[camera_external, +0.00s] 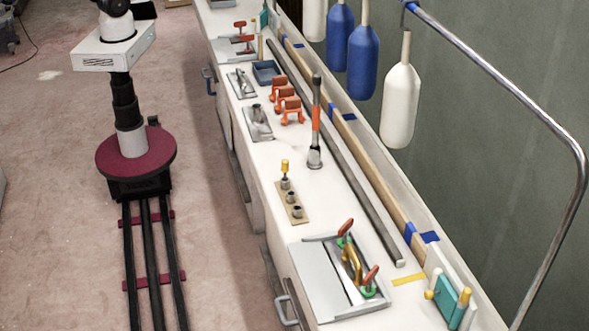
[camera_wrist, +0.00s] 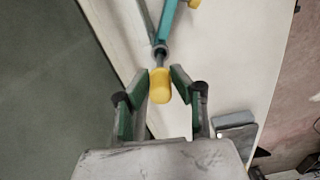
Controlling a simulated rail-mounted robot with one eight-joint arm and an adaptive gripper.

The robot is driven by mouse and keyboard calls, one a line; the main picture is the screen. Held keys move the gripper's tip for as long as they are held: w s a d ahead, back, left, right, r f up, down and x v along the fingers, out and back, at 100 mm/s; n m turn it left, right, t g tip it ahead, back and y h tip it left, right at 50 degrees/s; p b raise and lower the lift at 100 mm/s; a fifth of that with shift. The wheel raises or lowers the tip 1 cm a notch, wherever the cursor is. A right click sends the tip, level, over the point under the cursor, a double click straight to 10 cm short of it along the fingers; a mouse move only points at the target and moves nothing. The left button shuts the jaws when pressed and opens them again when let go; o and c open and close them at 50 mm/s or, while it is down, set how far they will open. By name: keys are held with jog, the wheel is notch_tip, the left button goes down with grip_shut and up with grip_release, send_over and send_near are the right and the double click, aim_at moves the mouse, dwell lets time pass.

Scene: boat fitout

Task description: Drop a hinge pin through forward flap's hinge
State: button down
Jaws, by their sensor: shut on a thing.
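My gripper (camera_wrist: 160,88) has green-padded fingers and is shut on a hinge pin with a yellow head (camera_wrist: 160,86). The pin's dark shaft points away from me to a grey ring (camera_wrist: 160,49), which looks like a hinge knuckle at the end of a teal bar (camera_wrist: 167,20). I cannot tell whether the shaft tip is inside the ring or only in front of it. In the external view my gripper is out of frame. A small teal part (camera_external: 264,18) shows at the bench's far end; it may be the forward flap. Another yellow-headed pin (camera_external: 285,167) stands in a tan rack (camera_external: 300,214).
The white bench (camera_external: 270,150) holds orange clamps (camera_external: 287,100), an upright orange-and-black tool (camera_external: 315,125) and a tray with red-handled clamps (camera_external: 320,285). A teal panel with yellow knobs (camera_external: 450,300) is at the near end. Blue and white fenders (camera_external: 362,62) hang along the wall.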

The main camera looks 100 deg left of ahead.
aim_at(265, 2)
jog(key=shift+f, duration=1.15)
jog(key=shift+f+b, duration=1.85)
jog(key=shift+f, duration=0.75)
jog(key=c, duration=1.4)
grip_release()
